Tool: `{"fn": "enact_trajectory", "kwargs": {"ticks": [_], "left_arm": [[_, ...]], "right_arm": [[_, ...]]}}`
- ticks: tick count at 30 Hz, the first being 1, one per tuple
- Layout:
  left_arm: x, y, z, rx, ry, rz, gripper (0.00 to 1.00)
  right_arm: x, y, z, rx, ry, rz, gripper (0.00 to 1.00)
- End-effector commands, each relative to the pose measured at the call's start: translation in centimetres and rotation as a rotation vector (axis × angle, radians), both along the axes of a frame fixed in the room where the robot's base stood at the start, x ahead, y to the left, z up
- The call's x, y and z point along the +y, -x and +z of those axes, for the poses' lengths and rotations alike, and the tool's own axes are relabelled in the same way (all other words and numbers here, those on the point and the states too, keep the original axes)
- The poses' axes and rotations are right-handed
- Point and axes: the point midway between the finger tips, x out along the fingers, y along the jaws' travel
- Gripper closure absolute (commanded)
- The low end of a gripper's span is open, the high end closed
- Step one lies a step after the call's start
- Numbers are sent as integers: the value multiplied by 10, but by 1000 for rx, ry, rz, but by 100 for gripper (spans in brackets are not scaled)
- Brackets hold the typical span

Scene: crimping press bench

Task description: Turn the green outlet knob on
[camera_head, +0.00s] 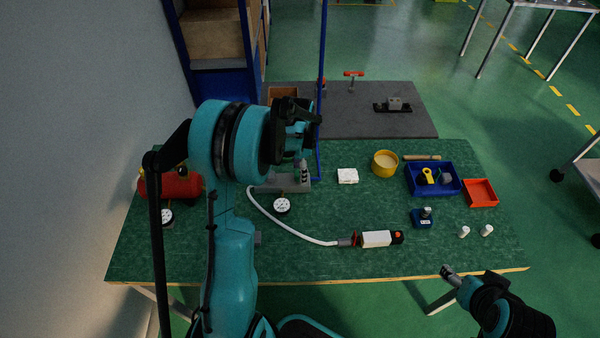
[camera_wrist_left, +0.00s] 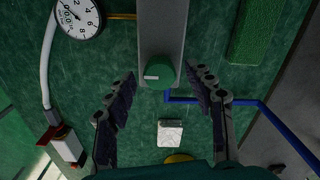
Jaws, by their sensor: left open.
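The green outlet knob (camera_wrist_left: 160,74) shows in the left wrist view as a round green cap on a grey block (camera_wrist_left: 162,30). My left gripper (camera_wrist_left: 159,71) is open, with one finger on each side of the knob and clear space between them and it. In the head view the left gripper (camera_head: 303,160) is over the grey block (camera_head: 268,187), and the knob is hidden there. I cannot tell the height of the fingertips above the knob. My right gripper (camera_head: 449,274) is low at the right, off the bench's front edge, away from the knob.
A dial gauge (camera_head: 282,205) and a white hose (camera_head: 290,230) lie close to the block. A blue pipe (camera_head: 321,90) rises beside it. A white block (camera_head: 348,176), a yellow bowl (camera_head: 385,163) and a blue tray (camera_head: 457,190) are to the right.

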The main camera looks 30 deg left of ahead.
Motion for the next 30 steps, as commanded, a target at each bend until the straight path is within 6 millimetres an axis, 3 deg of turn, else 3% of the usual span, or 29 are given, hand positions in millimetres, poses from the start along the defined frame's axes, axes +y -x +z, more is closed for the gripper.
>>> {"fn": "enact_trajectory", "kwargs": {"ticks": [9, 15, 30], "left_arm": [[0, 0, -3, 0, 0, 0, 46], [0, 0, -3, 0, 0, 0, 96], [0, 0, -3, 0, 0, 100, 96]], "right_arm": [[0, 0, -1, 0, 0, 0, 35], [0, 0, -1, 0, 0, 0, 35], [0, 0, -1, 0, 0, 0, 35]]}}
